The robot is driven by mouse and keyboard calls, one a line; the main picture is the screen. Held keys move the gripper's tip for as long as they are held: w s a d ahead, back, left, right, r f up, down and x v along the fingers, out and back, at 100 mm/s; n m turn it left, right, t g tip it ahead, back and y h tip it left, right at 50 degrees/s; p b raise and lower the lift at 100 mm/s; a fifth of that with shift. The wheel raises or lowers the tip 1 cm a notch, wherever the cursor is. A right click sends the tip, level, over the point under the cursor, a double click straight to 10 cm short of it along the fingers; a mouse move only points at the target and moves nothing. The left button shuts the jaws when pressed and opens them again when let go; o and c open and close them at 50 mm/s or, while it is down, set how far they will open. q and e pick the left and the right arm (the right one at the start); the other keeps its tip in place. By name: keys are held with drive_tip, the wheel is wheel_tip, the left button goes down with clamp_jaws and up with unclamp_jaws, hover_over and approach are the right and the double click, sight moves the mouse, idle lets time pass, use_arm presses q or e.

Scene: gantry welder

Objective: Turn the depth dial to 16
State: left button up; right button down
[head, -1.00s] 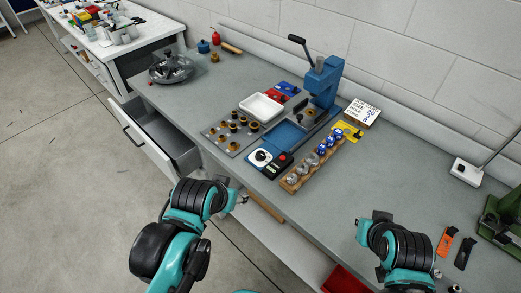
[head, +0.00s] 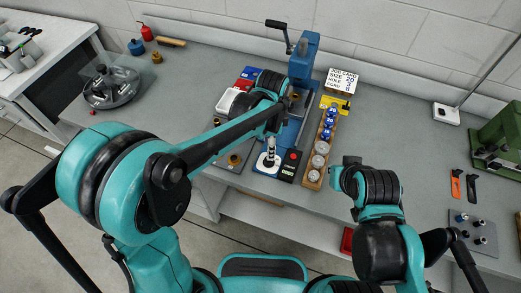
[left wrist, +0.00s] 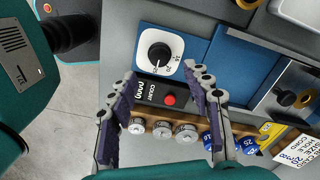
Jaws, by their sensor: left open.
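The depth dial, a black round knob on a white plate (left wrist: 160,51), sits on the blue press base in the left wrist view. Its white pointer and small numbers are too small to read surely. In the head view the dial plate (head: 262,166) is partly hidden by my left gripper (head: 269,154), which points down over it. In the left wrist view my left gripper (left wrist: 164,76) is open and empty, its fingers either side of the black counter box, apart from the knob. My right gripper (head: 350,161) hangs near the bench's front edge; its fingers are unclear.
A black counter box (left wrist: 160,92) with a red button is beside the dial. A wooden rack (head: 315,174) holds several metal and blue pieces. The blue press (head: 303,60) rises behind, with a sign (head: 342,81). A dark tray with brass parts (head: 236,159) lies left.

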use_arm(q)
wheel_tip(320, 180, down, 8)
drive_tip(key=b, duration=0.2)
drive_tip(key=shift+d+r+b, duration=0.1)
drive_tip(key=shift+r+b, duration=0.1)
drive_tip(key=shift+b, duration=0.1)
clamp_jaws()
